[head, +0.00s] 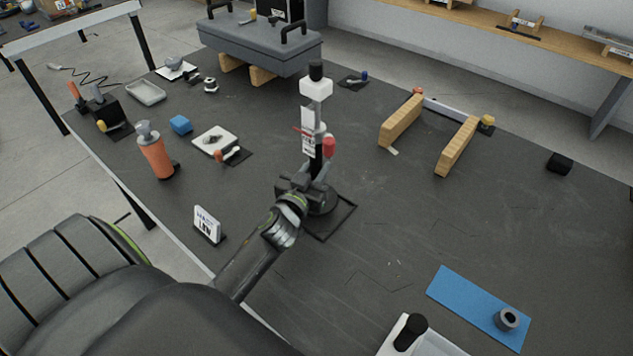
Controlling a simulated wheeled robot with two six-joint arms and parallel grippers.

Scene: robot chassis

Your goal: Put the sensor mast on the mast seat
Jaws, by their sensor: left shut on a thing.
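The sensor mast (316,88) stands upright in the middle of the table, with a black cap, a white block and a red tag. Its dark round base (324,202) is at a thin square outline on the dark mat. My left gripper (312,184) is shut on the lower part of the mast, just above the base, and hides some of it. A grey ring-shaped part (507,319) on a blue mat (470,298) at the lower right may be the mast seat; I cannot tell for sure. My right gripper is not in view.
A grey box with black handles (262,45) rests on wooden blocks at the back. A wooden-beam frame (402,120) stands back right. An orange bottle (156,157), a white card (207,224) and a white tray (146,92) are on the left. The right middle is mostly clear.

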